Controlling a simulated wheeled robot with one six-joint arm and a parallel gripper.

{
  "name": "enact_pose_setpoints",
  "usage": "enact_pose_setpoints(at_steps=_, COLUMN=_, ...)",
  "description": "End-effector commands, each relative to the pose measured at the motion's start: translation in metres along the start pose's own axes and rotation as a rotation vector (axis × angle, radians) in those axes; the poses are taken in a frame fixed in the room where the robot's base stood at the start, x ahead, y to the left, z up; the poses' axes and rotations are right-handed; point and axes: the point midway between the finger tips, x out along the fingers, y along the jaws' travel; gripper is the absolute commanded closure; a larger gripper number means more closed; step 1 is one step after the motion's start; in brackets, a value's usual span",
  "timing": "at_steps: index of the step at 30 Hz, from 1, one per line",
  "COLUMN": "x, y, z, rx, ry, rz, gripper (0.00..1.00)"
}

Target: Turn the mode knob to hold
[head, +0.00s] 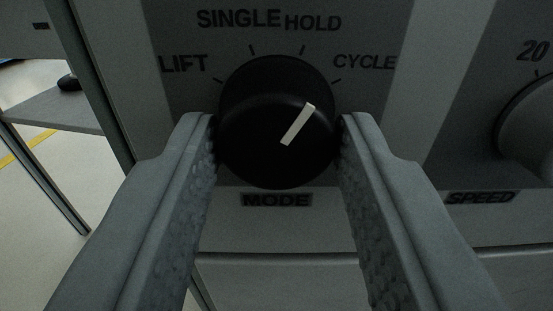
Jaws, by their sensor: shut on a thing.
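The black mode knob (255,140) is in the middle of the head view, above the MODE label (276,200). Its white pointer line (298,124) slants up and to the right. By its angle it lies between the HOLD mark (302,49) and the CYCLE mark (336,80), closer to HOLD. My gripper (278,135) is shut on the knob, one finger against its left side and one against its right.
LIFT (184,64) and SINGLE (238,18) are printed left of HOLD on the grey panel. A second knob (528,125), labelled SPEED, is at the right edge, apart from my right finger. Floor with a yellow line shows at the far left.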

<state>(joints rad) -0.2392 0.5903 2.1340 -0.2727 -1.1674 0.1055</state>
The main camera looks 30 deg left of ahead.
Motion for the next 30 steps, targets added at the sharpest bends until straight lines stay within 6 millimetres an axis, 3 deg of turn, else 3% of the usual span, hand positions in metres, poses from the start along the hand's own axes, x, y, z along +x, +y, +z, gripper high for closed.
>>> enact_pose_setpoints(at_steps=10, x=-0.0004, y=0.0006, z=0.0005, rx=-0.146, ry=-0.001, rz=0.001, gripper=0.87)
enact_pose_setpoints(at_steps=26, x=-0.0004, y=0.0006, z=0.0006, rx=-0.171, ry=-0.001, rz=0.001, gripper=0.87)
enact_pose_setpoints(at_steps=27, x=-0.0004, y=0.0006, z=0.0006, rx=-0.171, ry=-0.001, rz=0.001, gripper=0.58)
enact_pose_setpoints(at_steps=30, x=-0.0003, y=0.0006, z=0.0004, rx=-0.171, ry=-0.001, rz=0.001, gripper=0.43)
